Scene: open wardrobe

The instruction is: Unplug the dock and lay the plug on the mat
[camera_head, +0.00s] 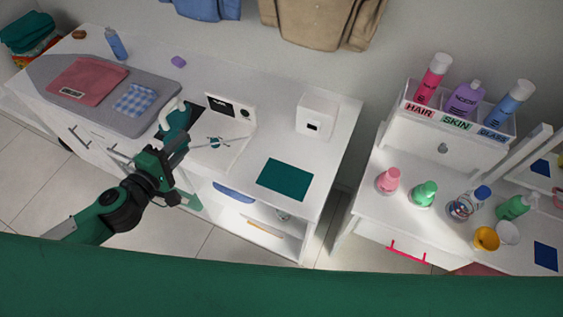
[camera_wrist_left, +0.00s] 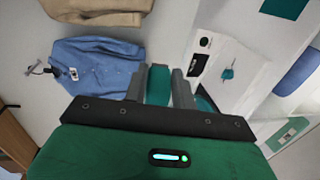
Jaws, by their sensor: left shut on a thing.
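My left gripper (camera_head: 175,140) is at the right end of the ironing pad, left of the white dock unit (camera_head: 240,107) with the black panel. It is shut on a teal thing with a white curved part (camera_head: 171,107), which looks like an iron; its teal body shows between the fingers in the left wrist view (camera_wrist_left: 158,84). The dock unit also shows in the left wrist view (camera_wrist_left: 207,52). A teal mat (camera_head: 285,179) lies bare on the counter to the right. A white box with a black socket (camera_head: 318,116) stands behind it. I cannot make out a plug for certain.
A small crossed teal-and-grey piece (camera_head: 215,142) lies before the panel. The grey pad (camera_head: 150,118) holds a red cloth (camera_head: 88,82) and a checked cloth (camera_head: 135,98). A side table (camera_head: 370,215) with bottles stands right, across a gap.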

